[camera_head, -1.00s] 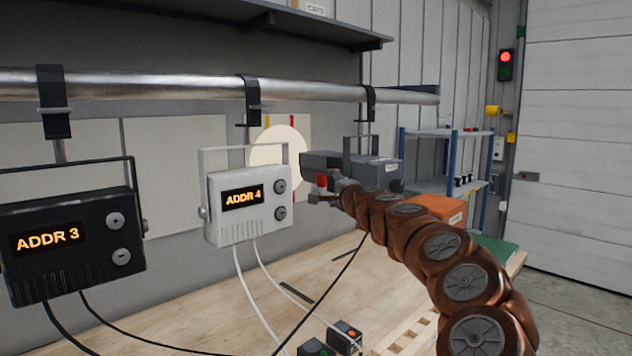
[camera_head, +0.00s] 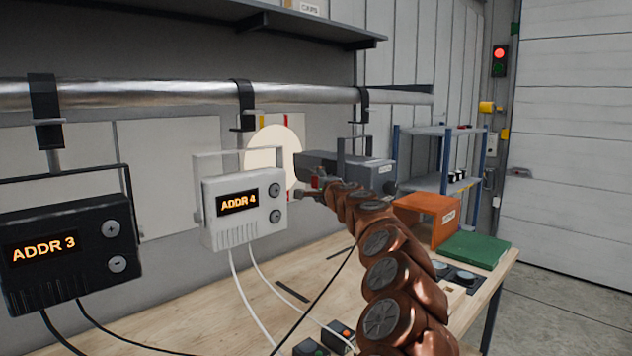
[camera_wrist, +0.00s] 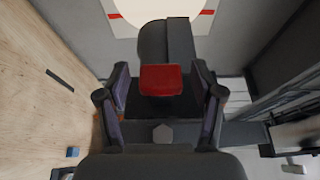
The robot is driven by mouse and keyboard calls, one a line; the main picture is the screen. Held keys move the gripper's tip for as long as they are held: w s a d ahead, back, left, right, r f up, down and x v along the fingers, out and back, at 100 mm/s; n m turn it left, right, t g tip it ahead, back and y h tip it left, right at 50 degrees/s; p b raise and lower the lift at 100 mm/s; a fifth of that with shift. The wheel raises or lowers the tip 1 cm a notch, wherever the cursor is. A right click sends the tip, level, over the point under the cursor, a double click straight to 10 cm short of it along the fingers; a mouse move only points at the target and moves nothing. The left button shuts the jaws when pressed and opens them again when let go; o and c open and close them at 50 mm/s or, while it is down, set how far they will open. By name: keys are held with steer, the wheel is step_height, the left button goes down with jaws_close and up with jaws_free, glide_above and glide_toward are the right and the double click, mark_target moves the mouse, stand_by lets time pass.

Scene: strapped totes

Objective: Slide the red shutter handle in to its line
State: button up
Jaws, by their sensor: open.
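The red shutter handle (camera_wrist: 161,80) sits between the two spread fingers of my open gripper (camera_wrist: 161,98) in the wrist view. I see gaps on both sides, so the fingers do not appear to grip it. The handle belongs to a dark grey projector lamp (camera_head: 345,172) hanging from the pipe. The lamp throws a pale round light spot (camera_head: 272,158) on a wall panel with a yellow mark (camera_head: 262,122) and a red mark (camera_head: 286,122).
A white ADDR 4 unit (camera_head: 243,207) hangs just left of my gripper, and a black ADDR 3 unit (camera_head: 70,248) hangs farther left. The pipe (camera_head: 180,94) runs above. An orange box (camera_head: 427,217) and a green item (camera_head: 474,250) lie on the wooden bench to the right.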

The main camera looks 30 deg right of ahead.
steer(key=shift+w, duration=0.25)
steer(key=shift+c, duration=0.2)
jaws_close()
stand_by(0.4)
